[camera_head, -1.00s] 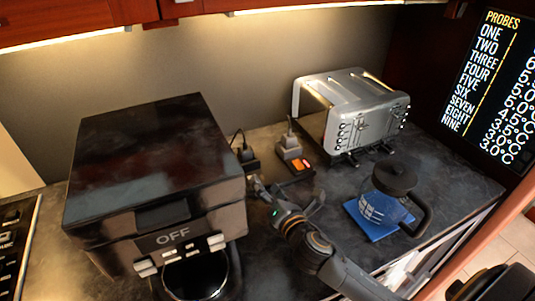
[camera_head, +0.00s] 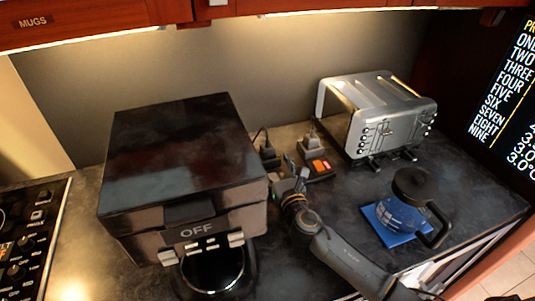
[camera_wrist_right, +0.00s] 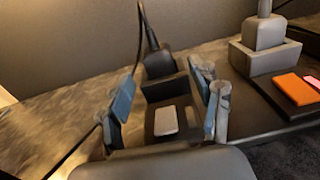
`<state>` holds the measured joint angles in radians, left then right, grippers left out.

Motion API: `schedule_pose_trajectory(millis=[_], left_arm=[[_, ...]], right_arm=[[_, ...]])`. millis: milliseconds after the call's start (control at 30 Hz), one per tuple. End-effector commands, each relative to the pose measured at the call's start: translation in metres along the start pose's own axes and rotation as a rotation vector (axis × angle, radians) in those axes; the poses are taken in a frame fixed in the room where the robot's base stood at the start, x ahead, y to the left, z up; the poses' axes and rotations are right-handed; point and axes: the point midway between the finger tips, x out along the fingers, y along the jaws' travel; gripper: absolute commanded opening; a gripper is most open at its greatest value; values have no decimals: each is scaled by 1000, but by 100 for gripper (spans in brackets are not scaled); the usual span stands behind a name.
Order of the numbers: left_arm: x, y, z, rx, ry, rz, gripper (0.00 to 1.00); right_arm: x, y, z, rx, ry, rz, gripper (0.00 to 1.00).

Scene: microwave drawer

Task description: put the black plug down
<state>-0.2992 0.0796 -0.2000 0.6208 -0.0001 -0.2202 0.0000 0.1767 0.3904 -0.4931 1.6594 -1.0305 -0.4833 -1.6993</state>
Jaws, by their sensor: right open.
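The black plug (camera_head: 267,150) stands upright in a dark socket block beside the coffee machine, its cord rising behind it. In the right wrist view the plug (camera_wrist_right: 158,62) sits at the back of the block (camera_wrist_right: 183,86), which has a white switch (camera_wrist_right: 166,121) in front. My right gripper (camera_head: 283,172) is open at the near side of the block. In the wrist view its blue-padded fingers (camera_wrist_right: 168,103) are apart, one on each side of the block, with the plug beyond them. I cannot tell whether they touch the block. My left gripper is not in view.
A grey plug (camera_head: 313,138) stands in a second block with an orange switch (camera_head: 318,166) just right. A silver toaster (camera_head: 375,115) is behind, a lidded jug (camera_head: 408,205) on a blue mat (camera_head: 372,217) at right. The black coffee machine (camera_head: 180,155) is close on the left.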

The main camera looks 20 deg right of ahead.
Motion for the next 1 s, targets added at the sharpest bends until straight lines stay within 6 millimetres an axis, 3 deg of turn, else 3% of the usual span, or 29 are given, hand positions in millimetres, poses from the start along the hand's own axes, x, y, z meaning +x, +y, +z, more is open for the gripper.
schedule_pose_trajectory(millis=[133,300,600,900,1000], left_arm=[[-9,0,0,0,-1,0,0],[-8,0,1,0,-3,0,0],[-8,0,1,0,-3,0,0],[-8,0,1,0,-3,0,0],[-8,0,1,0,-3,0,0]], right_arm=[[23,2,9,3,-3,-1,64],[44,2,7,1,-2,-2,64],[48,2,6,1,-1,0,64],[48,2,6,1,-1,0,3],[48,2,7,1,-2,0,0]])
